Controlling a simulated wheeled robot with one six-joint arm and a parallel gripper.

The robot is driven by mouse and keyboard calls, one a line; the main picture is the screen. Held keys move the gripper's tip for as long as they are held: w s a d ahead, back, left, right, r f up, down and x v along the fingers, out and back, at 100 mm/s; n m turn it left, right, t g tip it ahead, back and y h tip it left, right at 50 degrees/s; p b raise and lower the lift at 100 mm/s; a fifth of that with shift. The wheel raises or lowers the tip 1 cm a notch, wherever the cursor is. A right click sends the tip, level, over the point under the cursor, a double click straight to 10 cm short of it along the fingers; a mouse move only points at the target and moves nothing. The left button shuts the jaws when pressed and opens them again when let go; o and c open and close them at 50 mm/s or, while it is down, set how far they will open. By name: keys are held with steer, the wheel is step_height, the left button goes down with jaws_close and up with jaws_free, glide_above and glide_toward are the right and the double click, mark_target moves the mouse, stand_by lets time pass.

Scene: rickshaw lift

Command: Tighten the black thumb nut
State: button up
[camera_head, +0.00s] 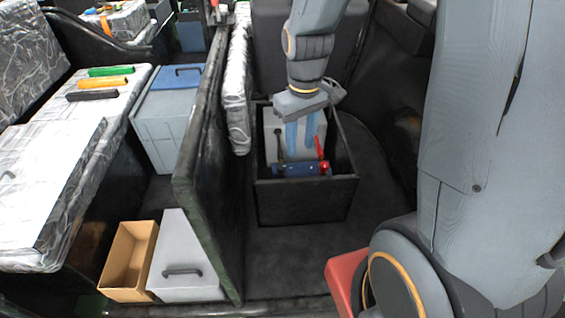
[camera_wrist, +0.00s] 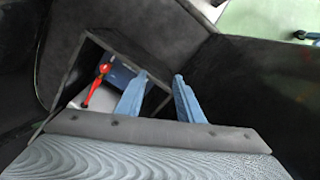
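My gripper (camera_head: 301,148) points down into an open black box on the floor. Its two blue fingers are apart with nothing visible between them; the gap also shows in the wrist view (camera_wrist: 160,76). In the box are a light grey block, a blue part (camera_head: 300,170) low at the front, and a red handle (camera_head: 322,152) just right of the fingers. A slim dark upright piece (camera_head: 279,145) stands just left of the fingers; I cannot tell whether it carries the black thumb nut. In the wrist view the red handle (camera_wrist: 98,84) is left of the fingers. No nut is clearly distinguishable.
The black box (camera_head: 305,200) has raised walls around the fingers. A dark upright panel (camera_head: 205,165) stands to its left. Beyond are a brown open box (camera_head: 128,262), a grey lidded case (camera_head: 185,258) and a blue-lidded box (camera_head: 165,130). Dark floor before the box is clear.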

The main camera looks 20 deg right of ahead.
steer(key=w+f+n+p, duration=0.1)
steer(key=w+f+n, duration=0.4)
steer(key=w+f, duration=0.45)
steer(key=n+p, duration=0.2)
steer(key=n, duration=0.2)
glide_above(281, 166)
step_height(281, 166, down, 9)
steer(key=shift+s+d+f, duration=0.1)
steer(key=shift+s+f, duration=0.05)
steer(key=shift+f, duration=0.05)
steer(key=shift+f+n, duration=0.3)
steer(key=shift+f, duration=0.3)
steer(key=shift+f+p, duration=0.6)
steer(key=shift+f, duration=2.95)
steer(key=c, duration=0.8)
